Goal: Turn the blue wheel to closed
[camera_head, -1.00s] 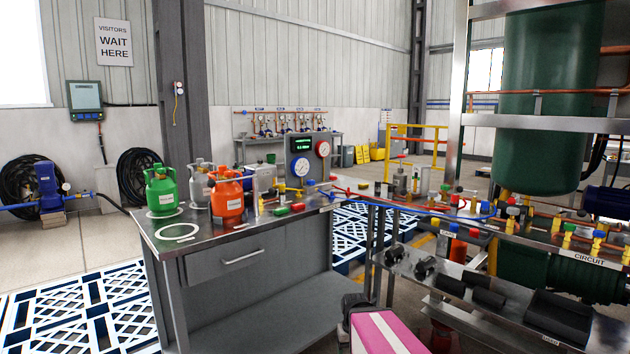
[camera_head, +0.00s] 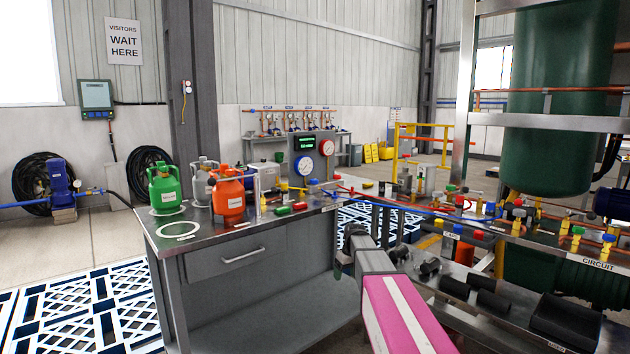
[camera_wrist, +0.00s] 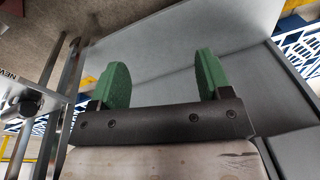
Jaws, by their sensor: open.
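A small blue knob (camera_head: 313,182), which may be the blue wheel, shows at the right part of the bench top, below the blue-rimmed gauge (camera_head: 304,167). Its shape and setting are too small to tell. A small red knob (camera_head: 337,177) is to its right. My gripper (camera_wrist: 164,80) is open and empty in the wrist view, with its two green fingers apart over the grey bench side or shelf. In the head view my arm reaches up from the bottom, its end near the bench's right edge, apart from the blue knob.
The steel bench (camera_head: 285,223) also carries a green cylinder (camera_head: 163,190), a grey one and an orange cylinder (camera_head: 230,198). Copper, red and blue pipes with valves run along the rack (camera_head: 600,262) at right. Black rolls (camera_head: 470,290) lie on the rack's lower shelf.

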